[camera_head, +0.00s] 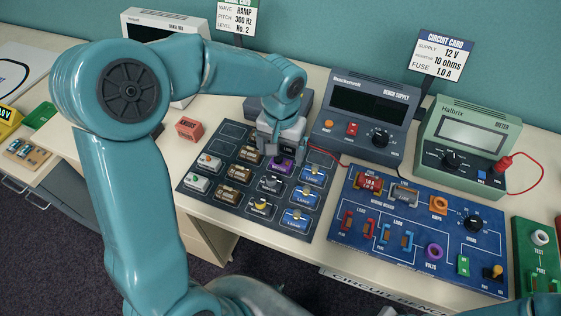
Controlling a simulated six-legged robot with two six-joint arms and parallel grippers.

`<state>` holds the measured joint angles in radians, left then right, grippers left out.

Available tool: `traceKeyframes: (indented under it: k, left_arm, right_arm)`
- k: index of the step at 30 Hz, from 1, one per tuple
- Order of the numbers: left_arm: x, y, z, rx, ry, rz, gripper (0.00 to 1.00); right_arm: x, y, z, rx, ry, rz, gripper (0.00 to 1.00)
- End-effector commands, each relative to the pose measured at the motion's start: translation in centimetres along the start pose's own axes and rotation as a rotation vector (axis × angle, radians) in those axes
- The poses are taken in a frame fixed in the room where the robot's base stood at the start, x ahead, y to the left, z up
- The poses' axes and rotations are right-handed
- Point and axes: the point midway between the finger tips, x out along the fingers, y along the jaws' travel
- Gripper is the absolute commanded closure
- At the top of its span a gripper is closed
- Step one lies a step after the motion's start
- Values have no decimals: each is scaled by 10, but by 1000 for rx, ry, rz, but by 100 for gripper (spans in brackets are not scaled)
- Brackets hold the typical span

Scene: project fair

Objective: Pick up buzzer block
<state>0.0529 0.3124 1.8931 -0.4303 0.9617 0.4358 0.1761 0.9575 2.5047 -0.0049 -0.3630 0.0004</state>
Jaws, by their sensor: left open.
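The dark parts tray (227,206) lies on the bench with several small component blocks in its marked cells. No label that reads as buzzer can be made out. A purple-topped block (281,163) sits in the tray's upper part, right below my left gripper (278,150), which partly hides it. My left gripper points down with its jaws open at this block; whether the fingers touch it cannot be told. My right gripper is not in view.
Blue lamp blocks (303,198), brown blocks (239,173) and white blocks (196,184) share the tray. The bench supply (340,145) stands behind it and the green meter (445,165) further right. The blue circuit board (385,265) lies to the right. A red block (188,128) stands left.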

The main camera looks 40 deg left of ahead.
Motion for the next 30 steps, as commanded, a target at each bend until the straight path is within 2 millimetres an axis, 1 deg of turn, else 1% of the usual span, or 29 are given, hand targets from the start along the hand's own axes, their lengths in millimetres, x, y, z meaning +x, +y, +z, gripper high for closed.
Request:
traceKeyframes:
  k: [3,6,9,14,15,17,18,19,20,27,30]
  left_arm:
    - [20,-1,2,-1,-4,-1,13]
    - [30,-1,0,0,-3,-1,13]
    - [33,-1,0,1,-1,-1,13]
    - [33,-1,0,0,0,0,13]
    - [33,-1,0,0,0,0,26]
    - [33,-1,0,0,0,0,45]
    - [33,-1,0,0,0,0,58]
    - [33,-1,0,0,0,0,68]
    - [33,-1,0,0,0,0,74]
    - [32,-1,0,0,-1,0,74]
    - [29,-1,0,0,0,-1,74]
  right_arm:
    - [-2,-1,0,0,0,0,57]
    - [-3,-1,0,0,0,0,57]
    - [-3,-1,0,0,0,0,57]
    - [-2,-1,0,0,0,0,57]
    - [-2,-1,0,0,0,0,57]
    - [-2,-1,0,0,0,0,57]
    - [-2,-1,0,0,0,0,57]
    - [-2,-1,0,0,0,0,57]
    - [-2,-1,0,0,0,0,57]
    - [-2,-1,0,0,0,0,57]
    - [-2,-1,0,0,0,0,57]
